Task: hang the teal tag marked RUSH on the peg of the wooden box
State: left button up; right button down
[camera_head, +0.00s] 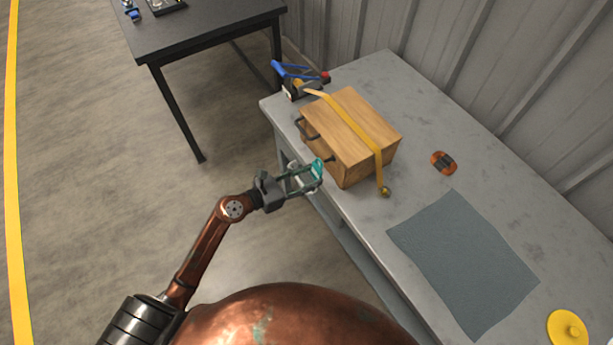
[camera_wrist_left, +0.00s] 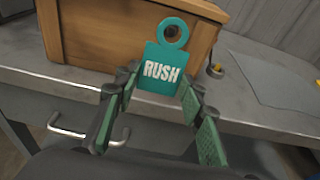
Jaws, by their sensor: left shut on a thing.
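My left gripper (camera_head: 308,178) is shut on the teal tag (camera_head: 318,167), at the front edge of the table beside the wooden box (camera_head: 375,118). In the left wrist view the tag (camera_wrist_left: 162,68) stands upright between the fingertips (camera_wrist_left: 160,88), ring up, RUSH facing the camera. The box (camera_wrist_left: 95,35) is right behind it. A dark peg (camera_head: 327,159) sticks out of the box's near face, close to the tag. A dark round shape shows through the tag's ring in the wrist view; I cannot tell whether the ring is around the peg. My right gripper is not in view.
A yellow strap (camera_head: 350,122) crosses the box top. A dark handle (camera_head: 305,130) is on its near face. A blue-handled tool (camera_head: 295,75) stands behind it. An orange-black item (camera_head: 444,162), grey mat (camera_head: 462,262) and yellow disc (camera_head: 567,328) lie to the right.

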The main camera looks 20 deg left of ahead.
aim_at(315, 174)
pick_arm(q)
jog(key=shift+w+d, duration=0.4)
jog(key=shift+w, duration=0.1)
dwell(1.2)
jog(key=shift+w+d+f, duration=0.1)
jog(key=shift+w+d, duration=0.1)
jog(key=shift+w, duration=0.05)
jog(key=shift+w+d+f, duration=0.1)
jog(key=shift+w+d, duration=0.1)
dwell(0.5)
jog(key=shift+w+d+p, duration=0.2)
jog(key=shift+w+p, duration=0.1)
jog(key=shift+w+d+f, duration=0.1)
jog(key=shift+w, duration=0.05)
jog(key=shift+f, duration=0.25)
dwell(0.5)
jog(key=o, duration=0.9)
jog(key=shift+o, duration=0.2)
